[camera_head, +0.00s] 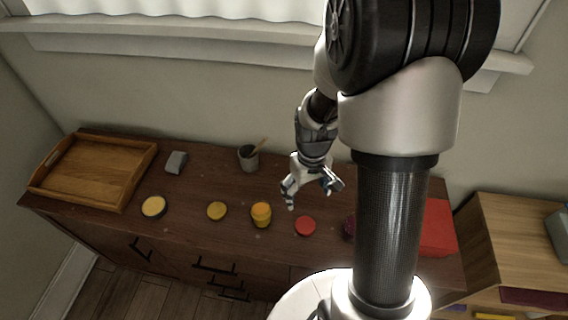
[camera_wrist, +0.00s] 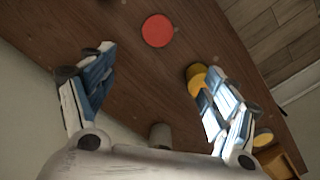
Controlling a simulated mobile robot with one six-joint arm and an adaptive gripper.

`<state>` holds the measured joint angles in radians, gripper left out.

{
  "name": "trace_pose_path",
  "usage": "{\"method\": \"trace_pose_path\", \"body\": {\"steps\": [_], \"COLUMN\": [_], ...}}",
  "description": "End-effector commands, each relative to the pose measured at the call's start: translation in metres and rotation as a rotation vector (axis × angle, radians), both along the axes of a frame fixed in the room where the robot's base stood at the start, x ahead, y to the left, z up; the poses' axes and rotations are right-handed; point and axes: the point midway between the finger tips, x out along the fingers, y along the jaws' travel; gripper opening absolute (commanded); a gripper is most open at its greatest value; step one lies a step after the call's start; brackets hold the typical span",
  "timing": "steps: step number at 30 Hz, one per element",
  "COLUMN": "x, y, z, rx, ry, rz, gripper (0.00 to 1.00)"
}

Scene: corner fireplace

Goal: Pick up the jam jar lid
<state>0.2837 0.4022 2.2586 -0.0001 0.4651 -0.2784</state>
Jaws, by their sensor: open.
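A flat round red lid (camera_head: 305,226) lies on the dark wooden cabinet top near its front edge. It also shows in the wrist view (camera_wrist: 157,30), beyond my fingertips and roughly between them. The frames do not label which lid is the jam jar's. A yellow jar with an orange-yellow top (camera_head: 261,214) stands left of the red lid. My gripper (camera_head: 312,194) is open and empty above the cabinet, behind the red lid, fingers pointing down.
A wooden tray (camera_head: 68,197) lies at the far left, with a small grey block (camera_head: 176,162) beside it. A grey cup with a wooden utensil (camera_head: 248,160) stands at the back. A dark purple object (camera_head: 349,228) and a red box (camera_head: 437,228) are to the right, partly behind my arm.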

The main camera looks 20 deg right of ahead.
Motion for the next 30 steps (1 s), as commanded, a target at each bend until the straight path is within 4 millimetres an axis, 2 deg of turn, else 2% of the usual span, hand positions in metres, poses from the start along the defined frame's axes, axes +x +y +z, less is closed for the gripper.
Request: {"method": "trace_pose_path", "body": {"steps": [5,18,21,30], "x": [-0.001,-0.002,-0.001,-0.002], "y": [-0.004,-0.004,-0.004,-0.005], "z": [-0.021,-0.113,-0.126,-0.143], "rx": [0.005,0.005,0.005,0.005], "ry": [0.018,0.019,0.017,0.016], "rz": [0.001,0.001,0.001,0.000], "gripper": [0.80,0.80,0.80,0.80]}}
